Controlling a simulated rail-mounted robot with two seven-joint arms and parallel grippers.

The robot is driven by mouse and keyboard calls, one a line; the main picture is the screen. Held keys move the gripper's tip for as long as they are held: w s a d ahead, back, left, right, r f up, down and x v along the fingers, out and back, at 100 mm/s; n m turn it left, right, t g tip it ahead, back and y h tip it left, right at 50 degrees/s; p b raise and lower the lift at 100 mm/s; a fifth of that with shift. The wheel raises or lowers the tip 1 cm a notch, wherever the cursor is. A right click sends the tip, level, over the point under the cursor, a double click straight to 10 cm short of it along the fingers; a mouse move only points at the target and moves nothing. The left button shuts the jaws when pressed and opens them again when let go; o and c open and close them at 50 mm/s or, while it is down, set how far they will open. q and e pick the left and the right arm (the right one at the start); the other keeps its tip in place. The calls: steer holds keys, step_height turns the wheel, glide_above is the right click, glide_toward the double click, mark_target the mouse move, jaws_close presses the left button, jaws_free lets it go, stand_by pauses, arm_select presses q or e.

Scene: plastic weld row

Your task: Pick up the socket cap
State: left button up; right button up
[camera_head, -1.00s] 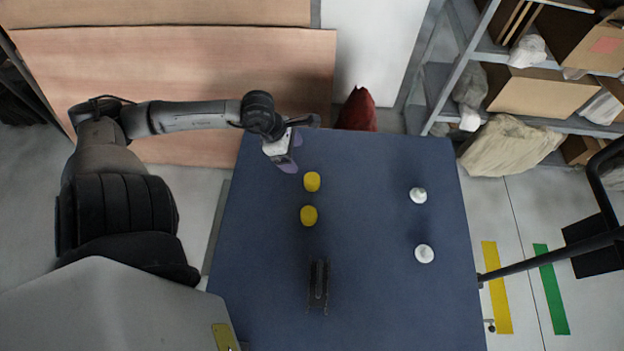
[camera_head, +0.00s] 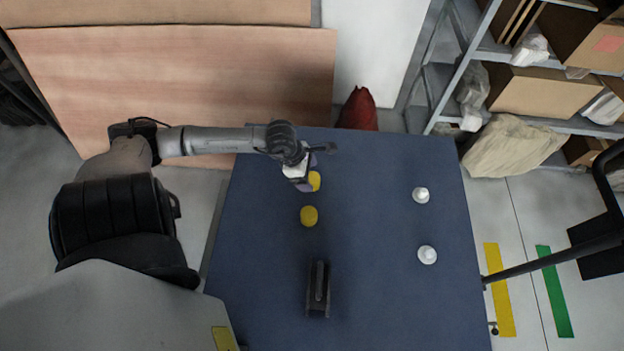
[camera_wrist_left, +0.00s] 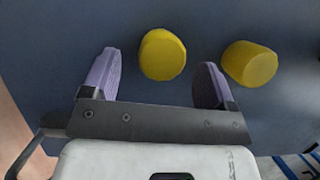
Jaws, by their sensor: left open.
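Two short round yellow caps stand on the blue table. The far cap (camera_head: 316,181) is partly hidden by my left gripper (camera_head: 306,181), and the near cap (camera_head: 309,216) is in clear view. In the left wrist view, one yellow cap (camera_wrist_left: 162,54) shows between the two purple fingers of my open left gripper (camera_wrist_left: 159,65), just beyond their tips. The other yellow cap (camera_wrist_left: 250,64) shows to the right of the right finger. Neither cap is gripped. My right gripper is not in view.
Two white pieces, the far one (camera_head: 421,195) and the near one (camera_head: 427,255), stand on the right of the blue table (camera_head: 370,300). A dark slotted fixture (camera_head: 318,288) sits near its front. The table's middle is clear. Shelves (camera_head: 460,75) stand behind on the right.

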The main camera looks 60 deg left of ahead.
mark_target(311, 177)
arm_select(q)
steer(key=shift+x, duration=1.6)
steer(key=shift+d+r, duration=0.1)
steer(key=shift+c, duration=0.2)
steer(key=c, duration=1)
steer(key=shift+o, duration=0.2)
steer(key=shift+r, duration=0.1)
steer(key=shift+r, duration=0.65)
step_height(311, 177, up, 3)
steer(key=shift+f, duration=0.1)
steer(key=w+d+r, duration=0.4)
steer(key=d+r, duration=0.2)
steer(key=d, duration=0.5)
steer(key=shift+r+b, duration=0.35)
steer(key=shift+b, duration=0.05)
